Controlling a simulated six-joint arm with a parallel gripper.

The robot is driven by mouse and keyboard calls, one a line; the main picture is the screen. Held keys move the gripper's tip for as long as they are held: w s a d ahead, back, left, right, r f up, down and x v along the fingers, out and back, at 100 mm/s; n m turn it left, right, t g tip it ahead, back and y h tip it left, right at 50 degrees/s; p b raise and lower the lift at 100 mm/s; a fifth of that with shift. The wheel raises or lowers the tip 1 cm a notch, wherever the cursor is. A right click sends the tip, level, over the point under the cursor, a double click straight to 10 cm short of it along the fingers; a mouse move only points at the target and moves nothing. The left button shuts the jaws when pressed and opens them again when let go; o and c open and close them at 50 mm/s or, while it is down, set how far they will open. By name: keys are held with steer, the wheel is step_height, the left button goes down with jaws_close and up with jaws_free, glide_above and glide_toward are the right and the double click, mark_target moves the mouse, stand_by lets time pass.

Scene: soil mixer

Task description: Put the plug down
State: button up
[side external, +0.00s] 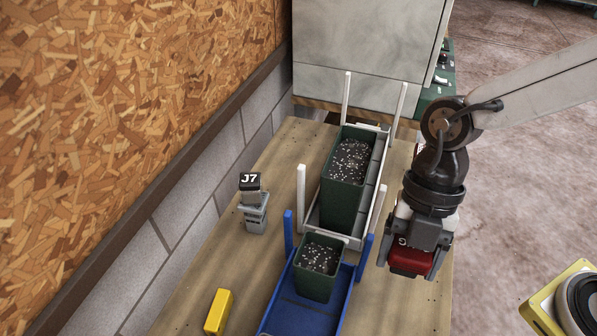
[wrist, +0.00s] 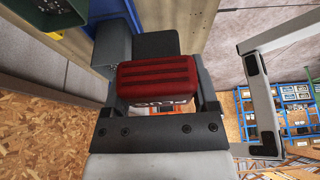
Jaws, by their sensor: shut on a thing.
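My gripper (side external: 408,262) is shut on a dark red, ribbed block, which I take to be the plug (side external: 405,263). The gripper holds it over the right side of the wooden bench, to the right of the trays. In the wrist view the plug (wrist: 155,78) sits between the jaws, with pale lettering on its near edge, partly hidden. I cannot tell whether its underside touches anything.
A blue tray (side external: 283,308) and a pale tray (side external: 372,195) hold dark green pots of soil and have upright posts. A grey block labelled J7 (side external: 253,210) and a yellow block (side external: 218,312) stand left. A grey cabinet (side external: 370,50) stands behind. Bench front right is clear.

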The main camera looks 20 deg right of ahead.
step_height(320, 180, up, 5)
steer(key=shift+f, duration=0.1)
steer(key=shift+w+a+r, duration=0.15)
steer(key=shift+w, duration=0.2)
steer(key=shift+w+a+r, duration=0.1)
steer(key=shift+w, duration=0.25)
steer(key=w+a+r+m, duration=0.2)
steer(key=w+a, duration=0.1)
steer(key=w, duration=0.7)
steer(key=m+t+y, duration=0.1)
steer(key=m+t, duration=0.2)
steer(key=m, duration=0.4)
glide_above(294, 165)
steer(key=d, duration=0.1)
step_height(294, 165, down, 3)
steer(key=shift+w+d+f, duration=0.1)
steer(key=shift+d+f, duration=0.05)
steer(key=shift+f, duration=10.95)
steer(key=shift+f, duration=0.15)
steer(key=o, duration=1.3)
